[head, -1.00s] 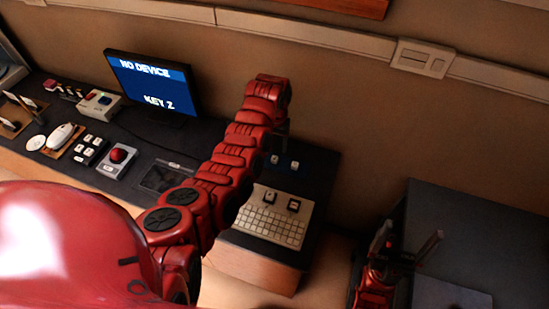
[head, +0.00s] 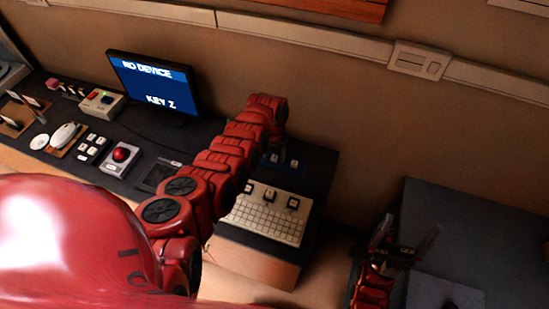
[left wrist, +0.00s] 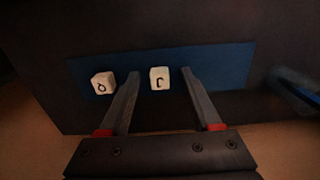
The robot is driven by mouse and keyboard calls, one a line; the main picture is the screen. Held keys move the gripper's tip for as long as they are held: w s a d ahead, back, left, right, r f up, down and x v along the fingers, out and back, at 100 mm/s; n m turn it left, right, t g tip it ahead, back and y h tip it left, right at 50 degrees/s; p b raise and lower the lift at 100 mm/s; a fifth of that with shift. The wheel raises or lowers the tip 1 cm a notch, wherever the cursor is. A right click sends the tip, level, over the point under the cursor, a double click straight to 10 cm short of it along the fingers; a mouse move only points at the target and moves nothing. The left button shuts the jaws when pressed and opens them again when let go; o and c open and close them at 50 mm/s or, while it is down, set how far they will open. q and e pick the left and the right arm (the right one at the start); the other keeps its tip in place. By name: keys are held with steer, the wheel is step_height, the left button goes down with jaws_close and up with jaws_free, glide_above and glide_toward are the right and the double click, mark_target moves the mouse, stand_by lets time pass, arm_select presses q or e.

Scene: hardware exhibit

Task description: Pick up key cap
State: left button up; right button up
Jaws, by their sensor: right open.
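Two white key caps lie on a blue mat (left wrist: 225,82) in the left wrist view. One key cap (left wrist: 160,78) shows a dark mark like a J and lies between the fingers of my left gripper (left wrist: 160,73), near their tips. The other key cap (left wrist: 103,83) lies just outside the left finger. My left gripper is open; contact with the cap cannot be told. In the head view my left arm hides that gripper, and the caps (head: 294,163) show small beside it. My right gripper (head: 406,238) is open and empty at the right.
A white keyboard (head: 265,218) with several dark-based caps on it sits in front of the mat. A monitor (head: 153,85) reads "NO DEVICE" and "KEY Z". A dark table (head: 480,215) is at the right.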

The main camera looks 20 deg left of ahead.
arm_select(q)
jaws_close()
steer(key=shift+r, duration=0.1)
stand_by(0.3)
